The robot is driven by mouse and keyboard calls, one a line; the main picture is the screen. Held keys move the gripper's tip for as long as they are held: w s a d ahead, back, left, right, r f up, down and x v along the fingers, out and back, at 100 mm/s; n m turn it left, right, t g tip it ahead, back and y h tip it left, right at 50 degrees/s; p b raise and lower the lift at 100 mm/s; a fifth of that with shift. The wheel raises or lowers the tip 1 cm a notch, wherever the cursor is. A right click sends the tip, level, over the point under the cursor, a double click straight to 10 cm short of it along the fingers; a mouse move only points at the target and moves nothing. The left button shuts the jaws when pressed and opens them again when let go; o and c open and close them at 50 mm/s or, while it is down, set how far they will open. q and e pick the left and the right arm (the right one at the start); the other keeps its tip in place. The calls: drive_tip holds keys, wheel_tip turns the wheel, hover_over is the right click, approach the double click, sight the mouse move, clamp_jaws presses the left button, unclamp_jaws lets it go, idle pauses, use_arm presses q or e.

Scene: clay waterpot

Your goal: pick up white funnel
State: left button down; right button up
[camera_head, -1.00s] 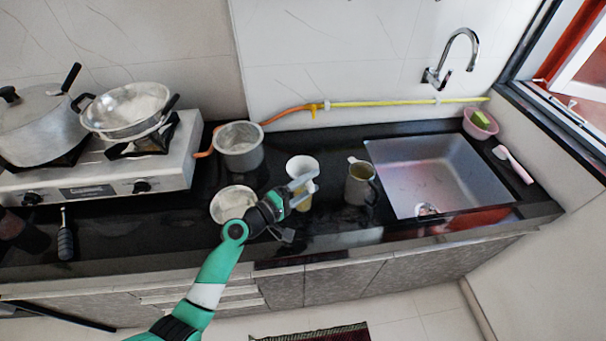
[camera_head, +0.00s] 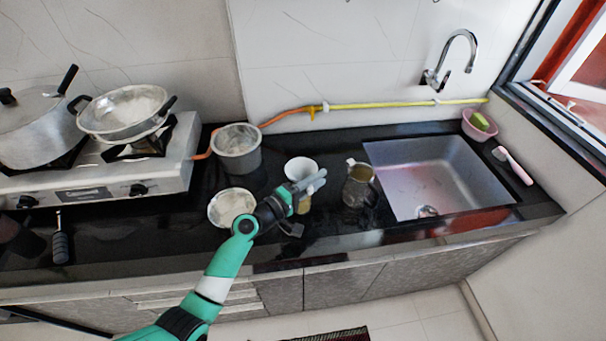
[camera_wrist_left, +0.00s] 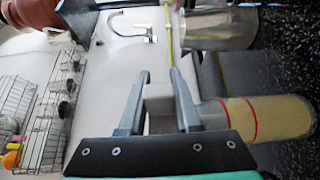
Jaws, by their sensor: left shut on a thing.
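The white funnel (camera_head: 300,168) shows its round open top just behind my left gripper in the head view. A yellowish part shows below it, partly covered by the gripper. My left gripper (camera_head: 312,184) is shut on the funnel at its near side. In the left wrist view, which is turned sideways, a pale piece (camera_wrist_left: 158,104) sits between the two fingers. To the right of the fingers there is a tan cylinder (camera_wrist_left: 268,118) with red rings and a whitish end. The exact contact is partly hidden by the fingers.
A metal mug (camera_head: 358,185) stands close right of the funnel. A steel pot (camera_head: 237,150) and a shallow bowl (camera_head: 231,206) stand to the left. The sink (camera_head: 440,178) lies further right, the stove (camera_head: 95,170) at far left. The counter's front edge is near.

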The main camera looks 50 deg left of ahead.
use_arm(q)
wheel_tip(320, 180, up, 10)
drive_tip(key=p, duration=0.6)
